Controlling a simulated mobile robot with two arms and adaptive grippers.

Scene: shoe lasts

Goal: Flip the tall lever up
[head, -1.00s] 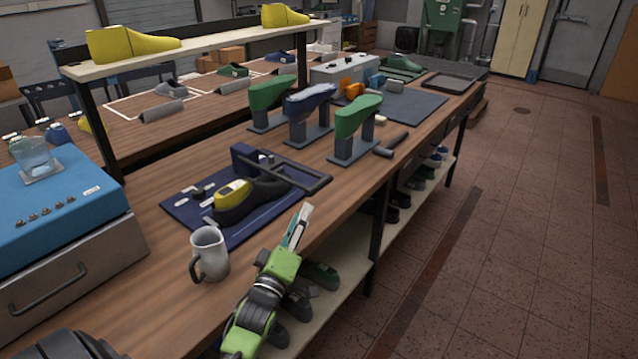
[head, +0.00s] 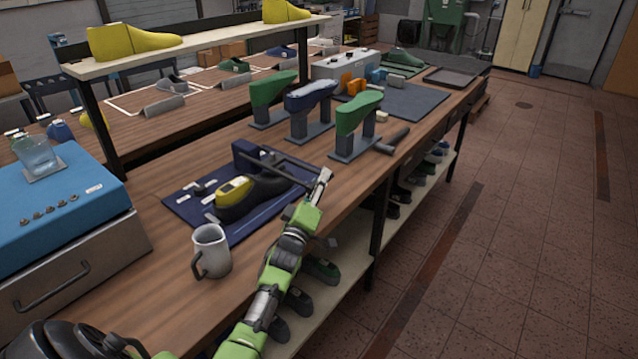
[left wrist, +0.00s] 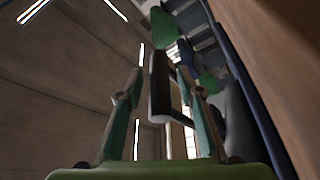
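The lever (head: 289,161) is a dark bar on the device at the back of the blue mat (head: 243,229). It lies low, slanting toward the front edge of the bench. My left gripper (head: 325,176) is at its outer end and hides the handle there. In the left wrist view, the dark round handle (left wrist: 159,88) lies between the two teal fingers of the left gripper (left wrist: 161,74). The fingers are apart, with a gap seen beside the handle. My right gripper is not in view.
A black shoe with a yellow top (head: 240,192) sits on the mat beside the lever. A grey mug (head: 211,251) stands in front of the mat. Lasts on stands (head: 355,115) and a hammer (head: 392,140) are beyond. The floor at right is clear.

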